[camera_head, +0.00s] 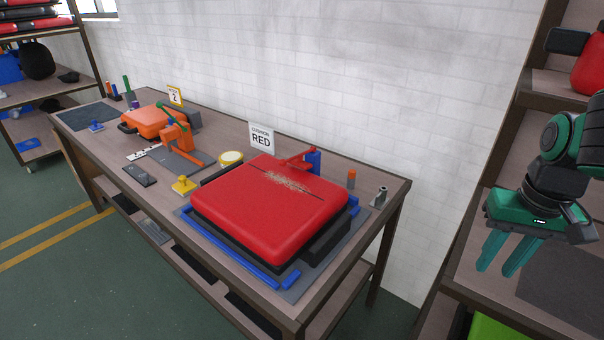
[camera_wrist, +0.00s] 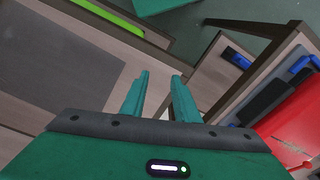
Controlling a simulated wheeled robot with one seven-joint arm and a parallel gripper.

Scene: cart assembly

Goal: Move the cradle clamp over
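A red lever-like clamp (camera_head: 298,161) stands at the back edge of the red case (camera_head: 265,205), in front of a blue block (camera_head: 314,160). The case rests in a blue-edged cradle (camera_head: 292,280) on a grey mat. An orange clamp (camera_head: 178,136) stands on a grey plate beside the orange case (camera_head: 148,121). I cannot tell for sure which of these is the cradle clamp. My gripper (camera_head: 503,268) is open and empty, pointing down at the right, well apart from both clamps. Its two fingers also show apart in the wrist view (camera_wrist: 160,76).
A wooden workbench (camera_head: 378,208) carries the cases, a sign reading RED (camera_head: 262,137) and small coloured parts. A dark mat (camera_head: 570,280) lies on the wooden surface under my gripper. A wheeled shelf stands far left. The floor between is clear.

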